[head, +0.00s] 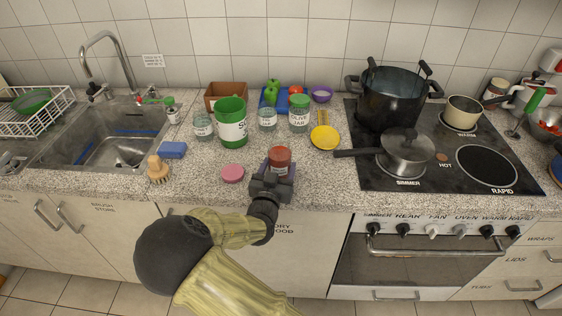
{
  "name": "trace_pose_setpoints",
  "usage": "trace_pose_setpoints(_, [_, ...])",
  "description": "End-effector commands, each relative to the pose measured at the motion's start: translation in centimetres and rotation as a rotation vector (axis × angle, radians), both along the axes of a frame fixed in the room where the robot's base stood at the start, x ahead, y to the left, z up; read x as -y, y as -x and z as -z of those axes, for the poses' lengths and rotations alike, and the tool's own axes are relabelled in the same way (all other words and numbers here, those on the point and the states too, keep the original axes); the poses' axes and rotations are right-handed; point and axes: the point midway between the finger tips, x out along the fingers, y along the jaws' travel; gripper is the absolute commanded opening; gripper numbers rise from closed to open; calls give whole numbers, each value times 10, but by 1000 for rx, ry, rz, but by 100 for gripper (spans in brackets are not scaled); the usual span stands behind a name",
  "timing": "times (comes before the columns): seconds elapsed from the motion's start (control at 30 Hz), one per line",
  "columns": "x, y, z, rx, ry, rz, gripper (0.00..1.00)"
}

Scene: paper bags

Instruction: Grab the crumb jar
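No label that I can make out reads crumb jar. A red jar (279,158) with a pale label stands upright near the counter's front edge. My gripper (273,182) is right at its lower front, and its dark fingers hide part of the jar's base; whether they are closed on it cannot be told. A clear jar with a green lid (299,114) is labelled olive jar. Two other labelled glass jars stand to its left, one beside it (267,119) and one near the sink (203,124); their labels are too small to read.
A large green canister (232,122) stands behind my gripper, to the left. A pink disc (232,173) lies left of it, a yellow dish (325,137) to the right. The stove holds a black pot (390,98) and a saucepan (406,154). The sink (110,135) is at left.

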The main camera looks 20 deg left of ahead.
Motion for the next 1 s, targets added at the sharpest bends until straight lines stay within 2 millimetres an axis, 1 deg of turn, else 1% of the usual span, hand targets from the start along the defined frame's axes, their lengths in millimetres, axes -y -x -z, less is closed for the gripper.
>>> trace_pose_setpoints(0.03, [0, 0, 0, 0, 0, 1, 43])
trace_pose_setpoints(0.13, [1, -1, 0, 0, 0, 2, 24])
trace_pose_setpoints(0.37, [0, -1, -2, 3, -1, 1, 24])
trace_pose_setpoints(0.53, [-1, 0, -10, 3, -2, -1, 24])
trace_pose_setpoints(0.67, [-2, 1, -27, 3, -5, -2, 24])
trace_pose_setpoints(0.9, [-6, 3, -69, 5, -7, -10, 24])
trace_pose_setpoints(1.0, [-7, 4, -84, 3, -6, -12, 24])
